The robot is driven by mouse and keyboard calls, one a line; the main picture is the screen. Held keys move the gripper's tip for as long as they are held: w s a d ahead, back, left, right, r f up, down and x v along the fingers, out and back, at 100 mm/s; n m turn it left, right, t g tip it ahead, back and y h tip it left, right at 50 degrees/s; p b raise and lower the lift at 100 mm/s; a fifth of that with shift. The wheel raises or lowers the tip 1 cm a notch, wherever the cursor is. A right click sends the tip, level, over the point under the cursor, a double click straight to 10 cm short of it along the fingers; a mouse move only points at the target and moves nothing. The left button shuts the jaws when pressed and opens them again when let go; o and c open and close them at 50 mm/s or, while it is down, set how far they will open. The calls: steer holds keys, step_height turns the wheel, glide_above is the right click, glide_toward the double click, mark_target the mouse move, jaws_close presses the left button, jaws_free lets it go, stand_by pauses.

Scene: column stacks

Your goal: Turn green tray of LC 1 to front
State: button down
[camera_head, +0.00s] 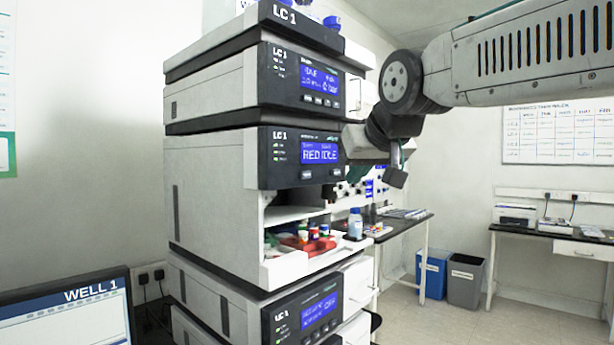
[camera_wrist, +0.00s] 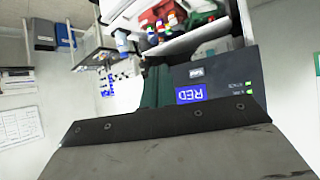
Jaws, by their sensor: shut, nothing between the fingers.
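The LC 1 stack (camera_head: 210,160) stands left of centre in the head view. A bit of green (camera_head: 270,239) shows deeper in at the left, mostly hidden. In the wrist view, a green part (camera_wrist: 205,18) shows in the bay. My gripper (camera_head: 357,173) is shut and empty, close to the panel's right side, its teal fingers showing in the wrist view (camera_wrist: 157,75).
A blue-capped bottle (camera_head: 355,224) stands at the bay's right side. A bench (camera_head: 405,222) is behind to the right, with blue (camera_head: 433,275) and grey bins (camera_head: 465,282) on the floor. A monitor (camera_head: 65,310) reading WELL 1 is at lower left.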

steer(key=shift+w+a, duration=0.85)
steer(key=shift+a, duration=0.25)
steer(key=shift+w+a, duration=0.9)
steer(key=shift+a, duration=0.2)
steer(key=shift+w+a, duration=0.85)
steer(key=shift+a, duration=0.25)
steer(key=shift+w+a, duration=0.25)
steer(key=shift+a, duration=0.1)
steer(key=shift+w+a, duration=0.25)
steer(key=shift+a, duration=0.05)
steer(key=shift+d, duration=0.1)
stand_by(0.5)
steer(key=shift+s+d, duration=0.5)
steer(key=shift+d, duration=0.05)
steer(key=shift+d, duration=0.1)
steer(key=shift+s+d, duration=0.8)
steer(key=shift+d, duration=0.15)
steer(key=shift+s+d, duration=0.75)
steer(key=shift+d, duration=0.2)
